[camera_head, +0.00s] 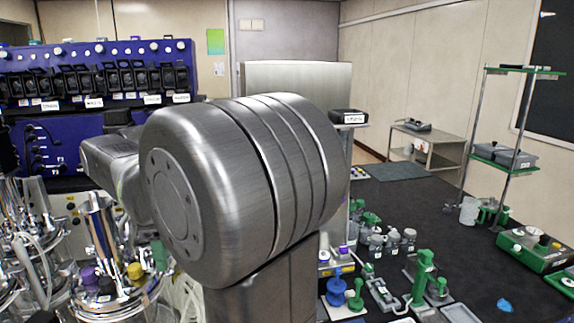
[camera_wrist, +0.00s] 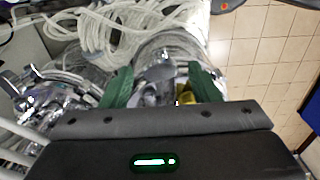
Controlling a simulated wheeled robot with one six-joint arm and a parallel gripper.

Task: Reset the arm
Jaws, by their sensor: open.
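My arm fills the middle of the head view, with a large metal joint close to the camera and a link reaching left toward the bioreactors. My gripper (camera_wrist: 160,88) shows in the wrist view as two green fingers spread apart, with nothing held between them. Beyond the fingers are the metal top of a vessel and a yellow cap (camera_wrist: 187,97).
Steel bioreactor vessels (camera_head: 102,228) with tubing stand at the left, below a blue control panel (camera_head: 95,85). Coiled white tubing (camera_wrist: 115,28) lies near the gripper. A dark bench (camera_head: 465,260) at the right holds bottles, green stands and a green-based device (camera_head: 540,250). Tiled floor (camera_wrist: 265,50) shows beyond.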

